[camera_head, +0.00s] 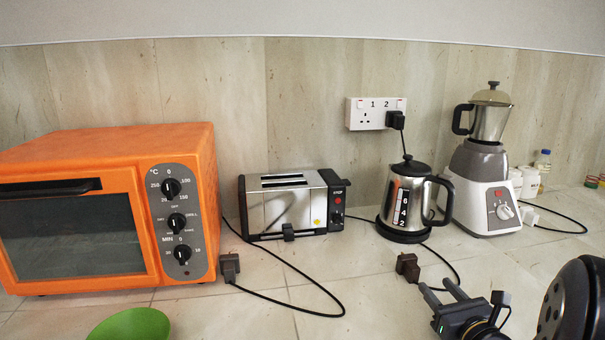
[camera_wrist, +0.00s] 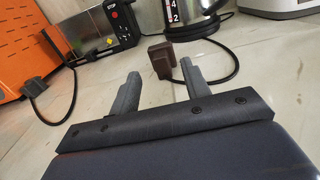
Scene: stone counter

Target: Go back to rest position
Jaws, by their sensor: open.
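My gripper (camera_head: 443,290) is at the lower right of the head view, above the front of the counter, with its two fingers apart and nothing between them. In the wrist view my gripper (camera_wrist: 160,88) also shows open and empty. A brown plug (camera_head: 408,266) lies on the counter just beyond the fingertips. In the wrist view the brown plug (camera_wrist: 160,57) shows ahead of the gap between the fingers; I cannot tell whether it touches them.
An orange oven (camera_head: 75,238), a toaster (camera_head: 285,205), a kettle (camera_head: 406,200) and a blender (camera_head: 483,180) stand along the wall. A dark plug (camera_head: 229,267) lies by the oven. A wall socket (camera_head: 366,113) holds one plug. A green bowl (camera_head: 130,325) is at front left. Cords cross the counter.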

